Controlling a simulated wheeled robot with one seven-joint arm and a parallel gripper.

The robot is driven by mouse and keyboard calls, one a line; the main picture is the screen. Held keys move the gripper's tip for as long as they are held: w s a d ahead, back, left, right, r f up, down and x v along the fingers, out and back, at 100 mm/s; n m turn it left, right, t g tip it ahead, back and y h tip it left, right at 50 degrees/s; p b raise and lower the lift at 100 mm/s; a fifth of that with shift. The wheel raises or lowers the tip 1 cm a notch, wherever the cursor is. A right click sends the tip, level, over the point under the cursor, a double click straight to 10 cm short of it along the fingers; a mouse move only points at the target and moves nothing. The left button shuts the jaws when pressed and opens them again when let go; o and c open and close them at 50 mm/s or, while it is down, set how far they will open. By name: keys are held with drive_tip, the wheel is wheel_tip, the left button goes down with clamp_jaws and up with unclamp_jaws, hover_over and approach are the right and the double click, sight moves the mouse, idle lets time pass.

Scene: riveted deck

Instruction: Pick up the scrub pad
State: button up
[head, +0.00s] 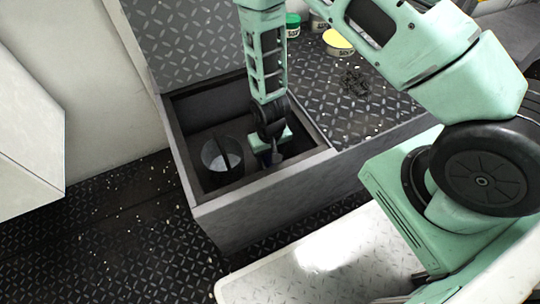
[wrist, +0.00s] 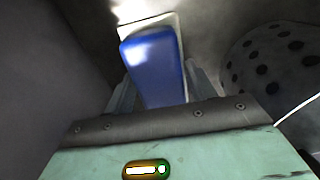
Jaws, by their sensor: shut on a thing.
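The scrub pad (wrist: 152,62) shows in the wrist view as a blue block with a pale white layer along its far edge. My gripper (wrist: 158,92) is shut on it, with a finger on each side. In the head view my gripper (head: 272,156) reaches down inside an open dark bin (head: 178,150). The pad is mostly hidden there by my gripper and the bin's shadow.
A round dark container (head: 210,163) stands in the bin, left of my gripper. A perforated rounded object (wrist: 270,62) is close at right in the wrist view. The bin's walls surround my gripper. Tins (head: 338,42) and a dark tangled item (head: 354,82) lie on the deck top.

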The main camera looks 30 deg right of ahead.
drive_tip(key=shift+r, duration=0.15)
wheel_tip(320, 180, up, 18)
drive_tip(key=p, duration=0.8)
drive_tip(key=shift+p, duration=0.35)
